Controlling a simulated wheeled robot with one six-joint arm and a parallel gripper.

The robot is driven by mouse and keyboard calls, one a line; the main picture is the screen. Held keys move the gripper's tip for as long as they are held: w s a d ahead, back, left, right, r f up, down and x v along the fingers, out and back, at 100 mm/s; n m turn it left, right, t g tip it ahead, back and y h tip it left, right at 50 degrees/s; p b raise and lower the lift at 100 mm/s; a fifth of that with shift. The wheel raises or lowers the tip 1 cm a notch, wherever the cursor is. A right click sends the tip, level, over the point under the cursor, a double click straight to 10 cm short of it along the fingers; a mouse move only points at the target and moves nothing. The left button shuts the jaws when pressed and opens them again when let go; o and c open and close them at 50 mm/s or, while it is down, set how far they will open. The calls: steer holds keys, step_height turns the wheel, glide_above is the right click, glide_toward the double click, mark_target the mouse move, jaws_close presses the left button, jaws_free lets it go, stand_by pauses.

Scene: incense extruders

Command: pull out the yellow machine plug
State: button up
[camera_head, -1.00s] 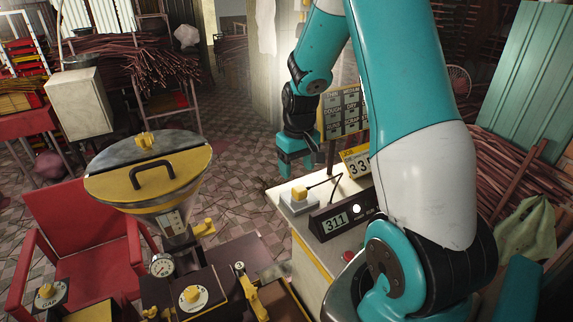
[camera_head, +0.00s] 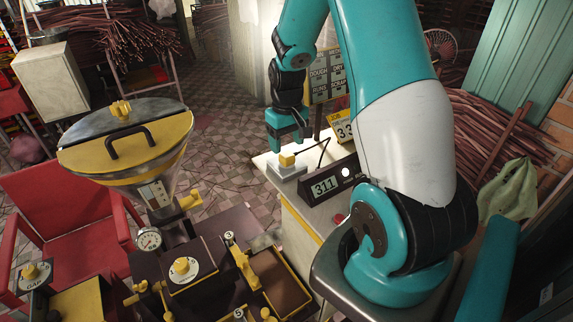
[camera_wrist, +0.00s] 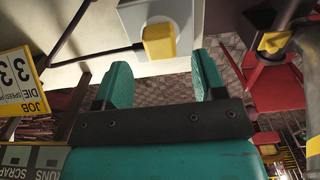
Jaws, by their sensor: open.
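The yellow plug (camera_head: 287,160) sits in a pale grey socket box (camera_head: 286,171) on the corner of a light-topped cabinet. A dark cable runs from the plug toward the display. In the wrist view the yellow plug (camera_wrist: 159,41) and the grey socket box (camera_wrist: 172,14) lie just beyond my fingertips. My gripper (camera_head: 289,148) hangs close to the plug, its teal fingers close behind and above it in the head view. In the wrist view my gripper (camera_wrist: 163,75) is open, with its two fingers apart and nothing between them.
A black "311" display (camera_head: 326,185) stands on the cabinet (camera_head: 318,214), right of the socket. A yellow job card (camera_head: 342,128) and a sign board (camera_head: 325,75) are behind. The extruder hopper (camera_head: 127,143) and red chair (camera_head: 68,215) stand left.

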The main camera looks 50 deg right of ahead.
mark_target(287, 154)
step_height(287, 154, down, 5)
steer(key=shift+r+b, duration=0.1)
steer(key=shift+b, duration=1.15)
jaws_close()
steer(key=shift+r+p, duration=2.65)
steer(key=shift+r, duration=0.4)
